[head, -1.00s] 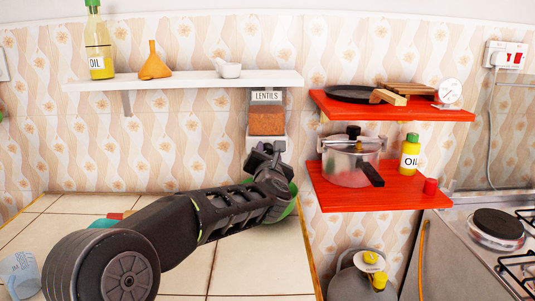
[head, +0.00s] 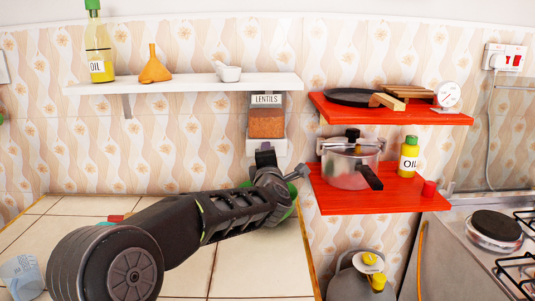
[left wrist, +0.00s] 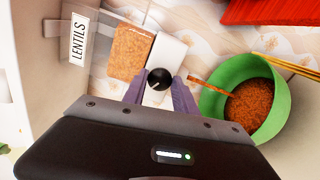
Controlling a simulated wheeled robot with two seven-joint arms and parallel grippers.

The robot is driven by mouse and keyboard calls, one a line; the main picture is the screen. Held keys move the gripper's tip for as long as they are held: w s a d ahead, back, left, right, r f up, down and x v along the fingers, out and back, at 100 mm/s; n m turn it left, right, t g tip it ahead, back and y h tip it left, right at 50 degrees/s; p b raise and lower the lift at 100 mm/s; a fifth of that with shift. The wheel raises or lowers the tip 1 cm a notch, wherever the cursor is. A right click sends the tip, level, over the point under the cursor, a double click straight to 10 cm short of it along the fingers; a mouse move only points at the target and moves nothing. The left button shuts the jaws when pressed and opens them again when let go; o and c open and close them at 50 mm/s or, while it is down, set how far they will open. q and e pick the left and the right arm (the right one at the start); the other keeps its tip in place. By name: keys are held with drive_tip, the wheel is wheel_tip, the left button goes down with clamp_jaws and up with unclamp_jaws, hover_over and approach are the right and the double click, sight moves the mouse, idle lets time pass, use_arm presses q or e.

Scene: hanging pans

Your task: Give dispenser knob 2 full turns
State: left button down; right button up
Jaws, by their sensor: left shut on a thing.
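The lentil dispenser (head: 267,125) hangs on the wall below the white shelf, with a LENTILS label and a clear window showing orange lentils. It also shows in the left wrist view (left wrist: 130,50). Its round black knob (left wrist: 160,79) with a pale mark sits on the white lower part. My left gripper (left wrist: 160,90) is shut on the knob, with a finger on either side. In the head view my left gripper (head: 266,157) is in front of the dispenser's base, and the knob is hidden. My right gripper is not in view.
A green bowl (left wrist: 243,98) holding orange lentils stands below the dispenser, and an orange streak of lentils reaches toward it. Red shelves (head: 380,192) with a pressure cooker (head: 348,165) are close on the right. The white shelf (head: 190,84) is above.

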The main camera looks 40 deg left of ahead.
use_arm(q)
drive_tip(key=shift+f+m+p, duration=0.15)
drive_tip(key=shift+m+p, duration=2.5)
drive_tip(key=shift+m, duration=3.35)
drive_tip(key=c, duration=1)
unclamp_jaws()
drive_tip(key=b+v, duration=0.1)
drive_tip(key=v, duration=0.7)
